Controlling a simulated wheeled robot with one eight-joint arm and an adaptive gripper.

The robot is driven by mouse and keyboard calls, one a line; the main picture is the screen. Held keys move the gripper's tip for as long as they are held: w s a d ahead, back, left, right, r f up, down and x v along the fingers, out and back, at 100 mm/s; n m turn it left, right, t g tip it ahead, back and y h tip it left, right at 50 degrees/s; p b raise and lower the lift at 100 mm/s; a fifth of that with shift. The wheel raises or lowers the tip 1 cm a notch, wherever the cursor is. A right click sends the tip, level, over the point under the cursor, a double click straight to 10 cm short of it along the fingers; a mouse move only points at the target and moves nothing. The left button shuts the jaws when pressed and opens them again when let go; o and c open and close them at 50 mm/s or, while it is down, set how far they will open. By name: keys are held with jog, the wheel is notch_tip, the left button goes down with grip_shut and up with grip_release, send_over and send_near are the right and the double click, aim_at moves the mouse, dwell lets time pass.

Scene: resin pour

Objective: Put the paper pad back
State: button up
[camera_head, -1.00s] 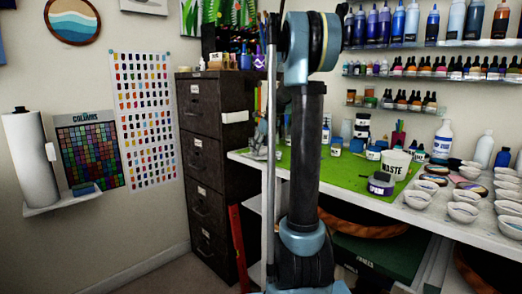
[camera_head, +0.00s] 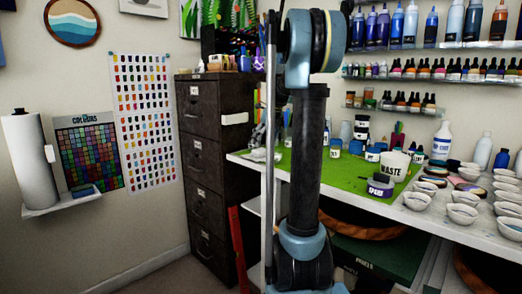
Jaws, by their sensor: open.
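I cannot make out a paper pad for certain. A small flat blue-teal block (camera_head: 86,191) lies on the white wall shelf (camera_head: 62,204) at the left, beside the paper towel roll; it is too small to tell what it is. My arm stands upright in the middle of the view and covers part of the green work mat (camera_head: 345,172). I cannot make out my gripper. A small grey shape (camera_head: 257,138) shows left of the pole at the desk's left end, too unclear to name.
A dark filing cabinet (camera_head: 203,165) stands left of my arm. The white desk (camera_head: 412,216) holds a WASTE cup (camera_head: 394,167), jars and several white bowls (camera_head: 462,214). Bottle shelves (camera_head: 430,113) hang above. Floor shows at the cabinet's foot.

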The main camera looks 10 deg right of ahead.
jog(key=v, duration=0.7)
jog(key=s+a+f+n, duration=0.1)
jog(key=s+f+n, duration=0.2)
jog(key=s+n, duration=0.3)
jog(key=s+a+f+n+h, duration=0.1)
jog(key=s+f+n, duration=0.25)
jog(key=s, duration=0.45)
jog(key=s+a+f+n, duration=0.1)
jog(key=s+f+n, duration=0.3)
jog(key=s, duration=0.3)
jog(key=s+f+n+g+h, duration=0.1)
jog(key=s+f+n, duration=1.4)
jog(key=s+f, duration=0.2)
jog(key=shift+s+f+h, duration=0.3)
jog(key=shift+s, duration=0.8)
jog(key=shift+a+n, duration=0.1)
jog(key=shift+n, duration=0.15)
